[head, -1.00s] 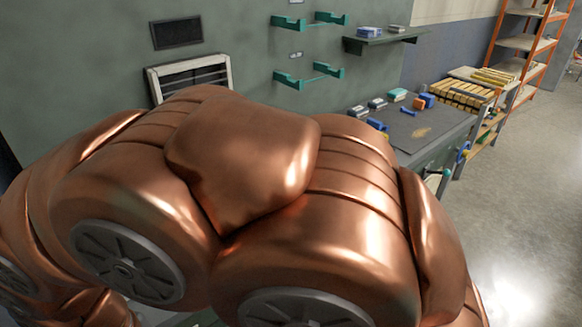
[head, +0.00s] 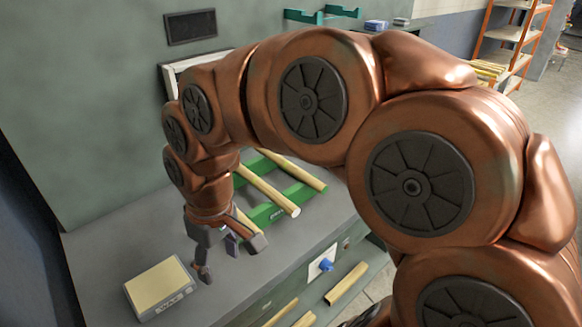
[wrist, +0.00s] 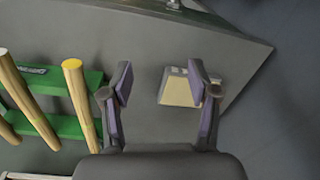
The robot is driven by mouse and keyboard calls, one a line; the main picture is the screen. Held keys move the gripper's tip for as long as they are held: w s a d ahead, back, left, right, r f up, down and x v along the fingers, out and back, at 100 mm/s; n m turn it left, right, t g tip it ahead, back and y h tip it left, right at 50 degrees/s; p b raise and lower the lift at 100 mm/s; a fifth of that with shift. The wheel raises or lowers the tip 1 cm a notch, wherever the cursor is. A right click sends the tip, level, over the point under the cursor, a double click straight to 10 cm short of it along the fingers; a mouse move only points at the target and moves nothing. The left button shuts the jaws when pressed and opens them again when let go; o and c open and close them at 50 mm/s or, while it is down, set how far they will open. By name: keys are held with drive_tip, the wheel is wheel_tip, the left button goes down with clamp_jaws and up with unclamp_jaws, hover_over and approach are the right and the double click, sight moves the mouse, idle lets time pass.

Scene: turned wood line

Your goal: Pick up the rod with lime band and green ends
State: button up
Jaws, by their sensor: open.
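Several pale wooden rods lie across a green rack on the grey bench. In the head view one rod (head: 268,190) has a white end, and another rod (head: 292,171) lies behind it. A third is partly hidden by my gripper. In the wrist view one rod (wrist: 80,100) has a yellow end and another (wrist: 22,90) has a pale end. The green rack (wrist: 45,129) also shows in the head view (head: 264,213).
A scale-like box with a cream top (head: 160,288) stands on the bench near my gripper; it also shows between the fingers in the wrist view (wrist: 178,90). More rods (head: 346,283) lie on a lower shelf. The wall (head: 100,110) rises behind the bench.

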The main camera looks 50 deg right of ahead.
drive_tip(key=w+d+r+t, duration=0.3)
drive_tip(key=w+d, duration=1.1)
drive_tip(key=d, duration=0.1)
drive_tip(key=shift+m+t, duration=0.5)
drive_tip(key=shift+m, duration=0.2)
drive_tip(key=d, duration=0.3)
drive_tip(key=d+b, duration=0.1)
drive_tip(key=d, duration=0.3)
drive_tip(key=w+d+f, duration=0.1)
drive_tip(key=d, duration=0.2)
drive_tip(key=shift+w+d, duration=0.1)
drive_tip(key=shift+d, duration=0.25)
drive_tip(key=m+h, duration=0.1)
approach(288, 162)
wheel_tip(288, 162, down, 2)
drive_tip(key=shift+a+f+t, duration=0.1)
drive_tip(key=shift+f+t, duration=0.1)
drive_tip(key=shift+t, duration=0.1)
drive_tip(key=shift+d+f, duration=0.2)
drive_tip(key=shift+f, duration=0.05)
drive_tip(key=shift+x, duration=1.1)
drive_tip(key=p+x, duration=0.1)
drive_tip(key=x, duration=0.1)
drive_tip(key=p+x, duration=0.1)
drive_tip(key=x, duration=0.1)
drive_tip(key=shift+w+a+r, duration=0.1)
drive_tip(key=shift+w, duration=0.25)
drive_tip(key=shift+w+f, duration=0.15)
drive_tip(key=shift+f, duration=0.35)
clamp_jaws()
